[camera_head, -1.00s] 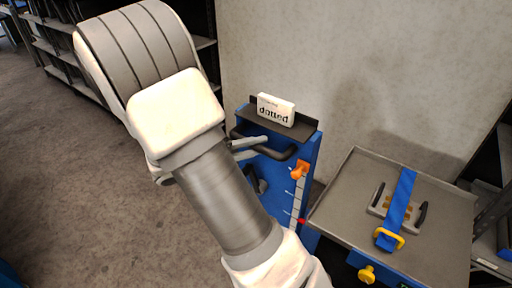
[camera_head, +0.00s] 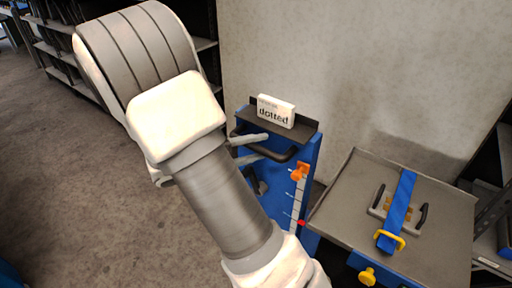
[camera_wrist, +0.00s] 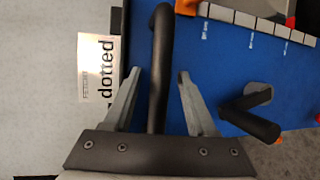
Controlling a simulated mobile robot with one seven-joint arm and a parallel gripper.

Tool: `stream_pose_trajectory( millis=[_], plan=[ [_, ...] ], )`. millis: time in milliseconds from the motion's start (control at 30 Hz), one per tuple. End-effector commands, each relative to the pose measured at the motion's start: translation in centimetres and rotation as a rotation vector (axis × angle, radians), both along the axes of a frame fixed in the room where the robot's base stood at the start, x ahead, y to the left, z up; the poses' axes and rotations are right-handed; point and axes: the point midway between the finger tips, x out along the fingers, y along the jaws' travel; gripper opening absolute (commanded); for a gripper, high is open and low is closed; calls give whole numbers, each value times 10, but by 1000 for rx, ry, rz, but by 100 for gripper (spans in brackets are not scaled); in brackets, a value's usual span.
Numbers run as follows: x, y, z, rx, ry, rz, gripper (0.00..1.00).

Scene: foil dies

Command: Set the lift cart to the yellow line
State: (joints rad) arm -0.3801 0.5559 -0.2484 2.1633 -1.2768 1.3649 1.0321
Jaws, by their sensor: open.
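The lift cart has a blue mast (camera_head: 310,165) with a black handle bar (camera_head: 280,154) and a tray-like platform (camera_head: 335,205) to its right. A pale scale (camera_head: 298,200) on the mast carries an orange pointer (camera_head: 300,172) near its top and a red marker (camera_head: 301,223) lower down. Its labels are too small to read, and I cannot make out a yellow line. My gripper (camera_wrist: 161,76) is open, with one finger on each side of the handle bar (camera_wrist: 160,45) in the wrist view. I cannot tell whether either finger touches the bar.
A "dotted" card (camera_head: 276,110) stands on the mast's top shelf. A grey-handled item (camera_head: 421,214) lies under a blue strap (camera_head: 399,205) with a yellow buckle on the platform. A yellow knob (camera_head: 367,275) sits below the platform. A wall is behind; open floor lies left.

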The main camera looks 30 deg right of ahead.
Motion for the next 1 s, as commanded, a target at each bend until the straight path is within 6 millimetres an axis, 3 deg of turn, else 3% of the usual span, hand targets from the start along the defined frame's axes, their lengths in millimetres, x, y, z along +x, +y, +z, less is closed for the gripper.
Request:
stream_pose_trajectory(
  millis=[233, 367, 800, 1000],
  plan=[
    [0, 2, 1, 0, -1, 0, 57],
    [1, 13, 3, -1, -2, 4, 57],
    [2, 114, 22, 0, -2, 5, 57],
    [2, 152, 28, 0, -1, 4, 57]
  ],
)
